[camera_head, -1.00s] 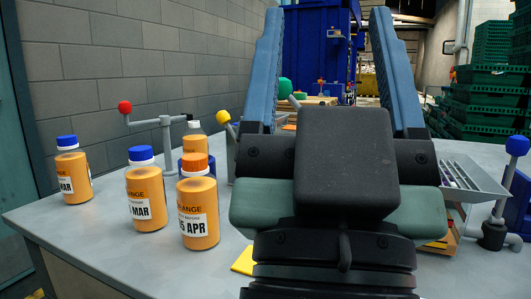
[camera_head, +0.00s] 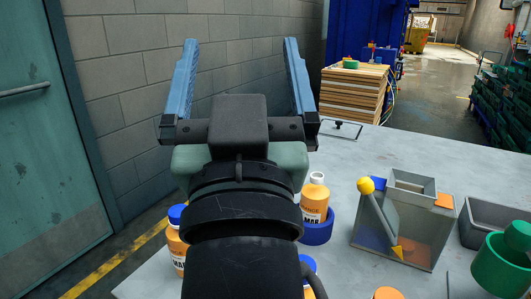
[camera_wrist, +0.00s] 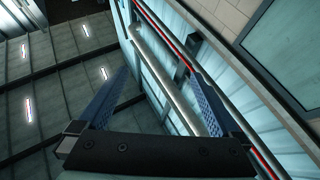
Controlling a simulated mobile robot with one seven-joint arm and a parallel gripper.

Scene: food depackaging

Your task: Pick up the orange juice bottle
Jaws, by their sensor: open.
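Several orange juice bottles stand on the grey table. One with a blue cap (camera_head: 176,246) is at the left, partly behind my arm. One with a white cap (camera_head: 314,203) stands in a blue ring holder. Another blue cap (camera_head: 308,264) shows low beside my arm, its bottle mostly hidden. An orange cap (camera_head: 387,294) just shows at the bottom edge. My gripper (camera_head: 240,45) is open and empty, raised with its blue fingers pointing up in front of the brick wall. In the wrist view my gripper (camera_wrist: 161,74) has only ceiling and wall between its fingers.
A clear box (camera_head: 400,225) with a yellow-knobbed lever (camera_head: 366,185) stands right of the bottles. A green cylinder (camera_head: 503,262) and a grey bin (camera_head: 490,220) are farther right. Stacked wooden boards (camera_head: 352,92) are beyond the table. The table's far middle is mostly clear.

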